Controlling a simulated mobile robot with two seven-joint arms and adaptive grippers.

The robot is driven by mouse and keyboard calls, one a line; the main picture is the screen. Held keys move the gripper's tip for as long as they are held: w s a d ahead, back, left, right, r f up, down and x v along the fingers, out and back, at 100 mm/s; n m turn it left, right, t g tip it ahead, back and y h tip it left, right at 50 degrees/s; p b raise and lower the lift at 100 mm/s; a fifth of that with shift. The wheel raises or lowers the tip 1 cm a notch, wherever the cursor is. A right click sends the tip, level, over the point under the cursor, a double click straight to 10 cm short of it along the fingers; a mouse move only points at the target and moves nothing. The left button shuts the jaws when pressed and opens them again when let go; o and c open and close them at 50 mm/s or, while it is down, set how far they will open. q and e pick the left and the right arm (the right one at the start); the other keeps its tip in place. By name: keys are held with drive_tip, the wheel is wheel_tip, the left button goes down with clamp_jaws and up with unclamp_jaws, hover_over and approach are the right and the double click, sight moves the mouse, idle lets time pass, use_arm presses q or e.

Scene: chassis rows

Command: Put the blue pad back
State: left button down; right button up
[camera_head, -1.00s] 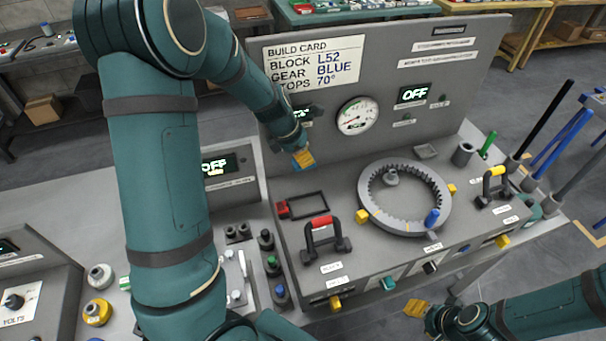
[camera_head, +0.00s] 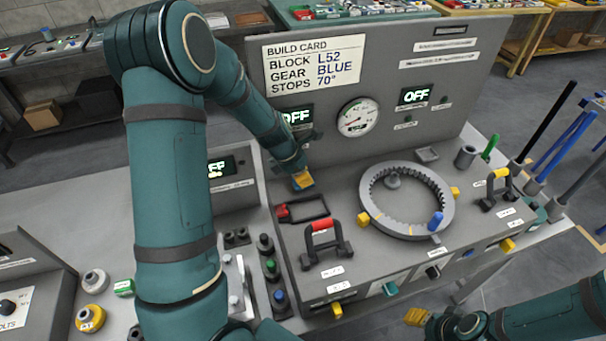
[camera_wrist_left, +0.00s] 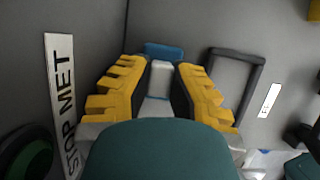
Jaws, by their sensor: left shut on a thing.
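My left gripper (camera_head: 303,180) has yellow fingers and is shut on the blue pad (camera_head: 306,188), of which only a small blue edge shows below the fingertips. In the left wrist view the pad's blue end (camera_wrist_left: 164,50) shows beyond the fingers (camera_wrist_left: 160,82), with a pale grey part between them. The pad is just behind a black rectangular frame (camera_head: 325,209) on the grey console; I cannot tell whether it touches the console. The frame is also to the right of the fingers in the wrist view (camera_wrist_left: 257,82). My right gripper (camera_head: 417,317) is at the bottom right, its opening unclear.
A red-handled clamp (camera_head: 324,240) stands in front of the frame. A toothed ring (camera_head: 364,207) with a blue peg (camera_head: 436,221) is to the right. The upright panel (camera_head: 385,130) with a gauge (camera_head: 358,117) rises behind. A yellow-handled clamp (camera_head: 497,186) is farther right.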

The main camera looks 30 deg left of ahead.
use_arm(q)
drive_tip(key=c, duration=1)
unclamp_jaws()
drive_tip(key=shift+f, duration=0.1)
drive_tip(key=shift+a+r, duration=0.1)
drive_tip(key=shift+r, duration=0.35)
drive_tip(key=p+v, duration=0.3)
drive_tip(key=v, duration=0.8)
drive_tip(key=shift+s+r, duration=0.2)
